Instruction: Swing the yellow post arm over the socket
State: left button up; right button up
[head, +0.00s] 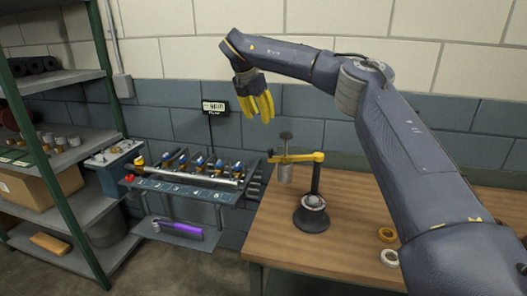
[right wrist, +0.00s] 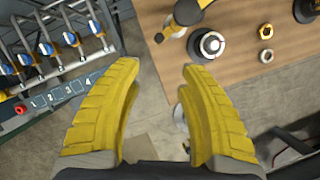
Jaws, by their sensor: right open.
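The yellow post arm (head: 298,157) sits atop a dark upright post (head: 316,180) and points left in the head view. A grey cylinder (head: 285,173) hangs from its left end, with a dark knob (head: 286,136) above. The round dark socket (head: 311,216), with a pale centre, stands on the table to the right of and below the hanging cylinder. The socket also shows in the right wrist view (right wrist: 207,45). My right gripper (head: 263,112) is open and empty, up and left of the yellow arm, apart from it. Its two yellow fingers are spread in the right wrist view (right wrist: 160,70). My left gripper is out of view.
A yellow ring (head: 387,234) and a white ring (head: 390,257) lie on the wooden table (head: 270,228). Left of the table is a rack (head: 180,192) with several blue-and-yellow tools. Green-framed shelves (head: 62,160) stand far left. A small display (head: 215,107) hangs on the wall.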

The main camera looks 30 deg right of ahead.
send_near(271, 150)
jog(key=f, duration=0.1)
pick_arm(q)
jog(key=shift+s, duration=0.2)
pick_arm(e)
jog(key=x, duration=0.9)
jog(key=shift+w+d, duration=0.2)
jog(key=shift+w, duration=0.05)
jog(key=shift+c, duration=0.2)
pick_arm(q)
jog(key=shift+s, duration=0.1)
pick_arm(e)
grip_shut()
